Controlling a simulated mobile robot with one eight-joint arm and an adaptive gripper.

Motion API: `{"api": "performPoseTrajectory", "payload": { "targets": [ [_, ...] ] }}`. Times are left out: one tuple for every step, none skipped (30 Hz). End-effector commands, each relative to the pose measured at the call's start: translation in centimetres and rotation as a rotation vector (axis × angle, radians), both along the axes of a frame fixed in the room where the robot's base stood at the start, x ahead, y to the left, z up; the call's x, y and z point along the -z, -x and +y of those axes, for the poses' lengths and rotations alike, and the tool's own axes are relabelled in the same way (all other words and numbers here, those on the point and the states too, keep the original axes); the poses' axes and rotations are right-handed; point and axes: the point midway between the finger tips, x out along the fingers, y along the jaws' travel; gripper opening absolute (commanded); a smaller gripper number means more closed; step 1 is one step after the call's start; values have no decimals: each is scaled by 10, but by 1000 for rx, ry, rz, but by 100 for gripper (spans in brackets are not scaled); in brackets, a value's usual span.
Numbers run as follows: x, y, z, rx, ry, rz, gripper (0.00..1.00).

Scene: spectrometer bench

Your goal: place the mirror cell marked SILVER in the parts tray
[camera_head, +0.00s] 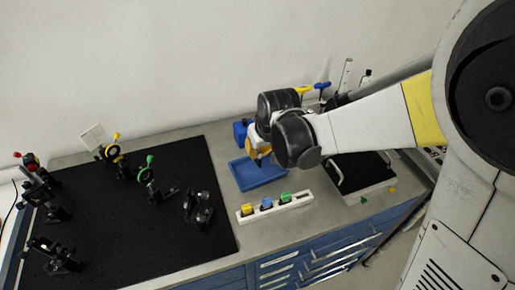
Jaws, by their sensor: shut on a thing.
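My gripper (259,158) is above the back part of a shallow blue tray (273,184), pointing down. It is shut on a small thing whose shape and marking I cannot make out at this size. Dark and yellow-orange parts show around the fingers. No mark reading SILVER is legible anywhere in view. A white rack (300,200) in front of the tray holds a yellow-topped piece (247,209), a blue-topped piece (267,203) and a green-topped piece (285,198). The right end of the rack looks empty. The visible part of the tray floor is bare.
A blue box (240,131) stands behind the tray. A dark mat with handles (362,175) lies to the right. Drawers are below.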

Motion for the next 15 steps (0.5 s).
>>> {"api": "performPoseTrajectory", "payload": {
  "targets": [
    [9,0,0,0,0,0,0],
    [15,0,0,0,0,0,0],
    [22,0,0,0,0,0,0],
    [27,0,0,0,0,0,0],
    [30,0,0,0,0,0,0],
    [34,0,0,0,0,0,0],
    [34,0,0,0,0,0,0],
    [34,0,0,0,0,0,0],
    [34,0,0,0,0,0,0],
    [33,0,0,0,0,0,0],
    [33,0,0,0,0,0,0],
    [33,0,0,0,0,0,0],
    [33,0,0,0,0,0,0],
    [34,0,0,0,0,0,0],
    [35,0,0,0,0,0,0]
  ]
}}
